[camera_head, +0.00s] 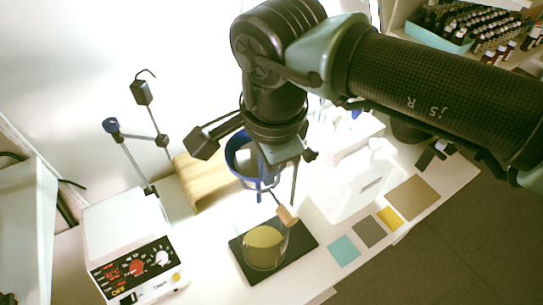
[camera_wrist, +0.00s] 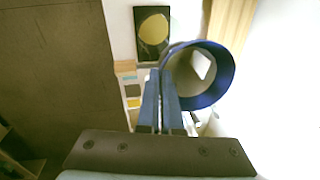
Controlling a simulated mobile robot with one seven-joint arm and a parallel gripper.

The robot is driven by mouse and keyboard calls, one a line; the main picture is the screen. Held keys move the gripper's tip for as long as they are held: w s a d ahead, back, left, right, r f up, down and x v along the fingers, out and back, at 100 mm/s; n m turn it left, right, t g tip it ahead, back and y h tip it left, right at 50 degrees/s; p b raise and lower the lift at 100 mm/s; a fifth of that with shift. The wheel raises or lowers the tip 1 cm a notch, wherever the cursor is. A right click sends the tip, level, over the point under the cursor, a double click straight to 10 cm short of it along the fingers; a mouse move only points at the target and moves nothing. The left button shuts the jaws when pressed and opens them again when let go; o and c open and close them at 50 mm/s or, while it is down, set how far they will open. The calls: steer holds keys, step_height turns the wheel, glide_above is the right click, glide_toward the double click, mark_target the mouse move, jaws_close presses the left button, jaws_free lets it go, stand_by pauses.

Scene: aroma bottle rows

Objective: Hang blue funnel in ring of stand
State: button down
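The blue funnel (camera_head: 240,158) hangs at my gripper, its wide mouth up, above the table. In the wrist view the funnel (camera_wrist: 222,88) is a round blue rim with a pale inside, to the right of the fingers. My gripper (camera_wrist: 162,82) is closed with its two fingers on the funnel's near-left rim. In the head view the fingers are mostly hidden behind my wrist. A stand with a dark base plate (camera_head: 303,238) is below, with a beaker of yellow liquid (camera_head: 265,247) on it.
A white hotplate stirrer (camera_head: 128,235) with rods and clamps (camera_head: 141,92) stands at left. A white jug (camera_head: 365,180) and coloured squares (camera_head: 344,250) are at right. A vial rack (camera_head: 440,28) sits at back right.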

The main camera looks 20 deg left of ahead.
steer(key=shift+f, duration=0.8)
steer(key=c, duration=1)
jaws_free()
step_height(320, 180, up, 14)
steer(key=s+d+p, duration=0.1)
steer(key=s+p, duration=0.1)
steer(key=p, duration=0.6)
steer(key=shift+d+r+p, duration=0.2)
steer(key=shift+d+p, duration=0.05)
steer(key=shift+p, duration=0.1)
